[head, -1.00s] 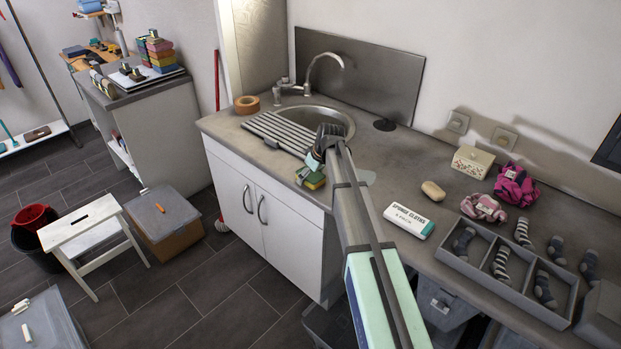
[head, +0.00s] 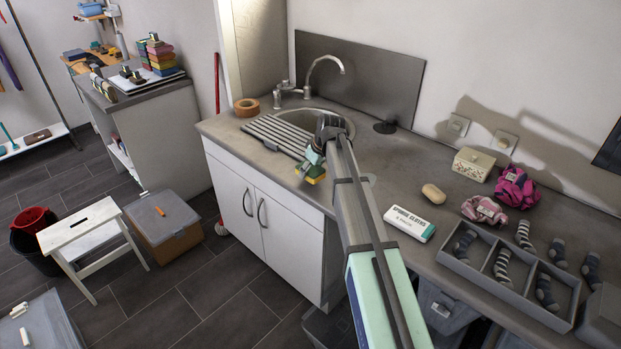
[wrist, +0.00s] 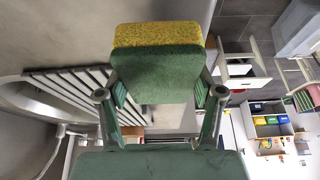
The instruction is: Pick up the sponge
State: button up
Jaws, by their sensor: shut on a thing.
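The sponge (head: 315,174), yellow on one side and green on the other, is at the end of my arm near the counter's front edge. In the wrist view the sponge (wrist: 157,65) sits between both fingers, its green face toward the camera and its yellow layer at the top. My gripper (wrist: 160,98) is shut on it, with a finger pad against each side. In the head view my gripper (head: 318,157) is partly hidden by my own arm. The sponge appears to be off the counter, though the gap is hard to judge.
A ribbed drainer (head: 275,135) lies left of the sink (head: 345,122), close by my gripper. A tap (head: 325,65) rises behind. A sponge cloths pack (head: 410,224), a soap bar (head: 433,194) and a sock tray (head: 500,285) are on the counter to the right.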

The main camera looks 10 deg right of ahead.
notch_tip(320, 180, up, 17)
jog(key=b, duration=0.3)
jog(key=shift+f, duration=0.15)
